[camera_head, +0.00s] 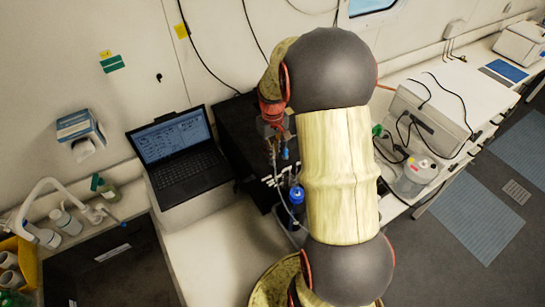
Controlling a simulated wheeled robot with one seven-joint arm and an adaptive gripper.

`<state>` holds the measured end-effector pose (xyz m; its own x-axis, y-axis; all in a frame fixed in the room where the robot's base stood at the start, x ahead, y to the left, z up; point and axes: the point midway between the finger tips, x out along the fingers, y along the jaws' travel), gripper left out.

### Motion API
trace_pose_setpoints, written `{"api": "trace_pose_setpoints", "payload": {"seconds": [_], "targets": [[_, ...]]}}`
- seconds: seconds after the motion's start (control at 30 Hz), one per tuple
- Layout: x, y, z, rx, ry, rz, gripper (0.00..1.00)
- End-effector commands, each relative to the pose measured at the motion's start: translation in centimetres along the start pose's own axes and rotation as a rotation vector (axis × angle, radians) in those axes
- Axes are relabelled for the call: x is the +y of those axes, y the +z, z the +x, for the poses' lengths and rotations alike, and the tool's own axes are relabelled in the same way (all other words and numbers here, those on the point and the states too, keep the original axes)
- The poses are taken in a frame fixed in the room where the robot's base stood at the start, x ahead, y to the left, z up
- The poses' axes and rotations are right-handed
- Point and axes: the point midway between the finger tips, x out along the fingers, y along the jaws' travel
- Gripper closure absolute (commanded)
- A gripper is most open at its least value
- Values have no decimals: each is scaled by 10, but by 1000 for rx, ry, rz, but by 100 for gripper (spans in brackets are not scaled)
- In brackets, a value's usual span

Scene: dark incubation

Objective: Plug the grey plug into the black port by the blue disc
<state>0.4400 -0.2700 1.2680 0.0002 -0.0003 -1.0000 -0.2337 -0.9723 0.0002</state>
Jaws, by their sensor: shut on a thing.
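My gripper (271,134) is partly in view beside the black equipment box (237,130), on the box's right side. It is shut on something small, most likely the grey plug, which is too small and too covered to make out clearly. A thin light cable hangs below the gripper toward the bench. The black port and the blue disc cannot be made out for certain; a small blue part (285,154) shows just right of the gripper. My large padded arm hides the area to the right.
An open laptop (178,150) stands left of the black box. A blue-capped bottle (296,196) stands in front of the box, close to my arm. A sink tap (40,195) and bottles are far left. The front bench (215,250) is clear.

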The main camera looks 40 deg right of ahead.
Motion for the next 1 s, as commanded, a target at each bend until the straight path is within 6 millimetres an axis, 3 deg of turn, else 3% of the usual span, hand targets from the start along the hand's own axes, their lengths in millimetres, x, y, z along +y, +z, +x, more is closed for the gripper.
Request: {"api": "trace_pose_setpoints", "payload": {"seconds": [1.0], "targets": [[0, 0, -38, 0, 0, 0, 100]]}}
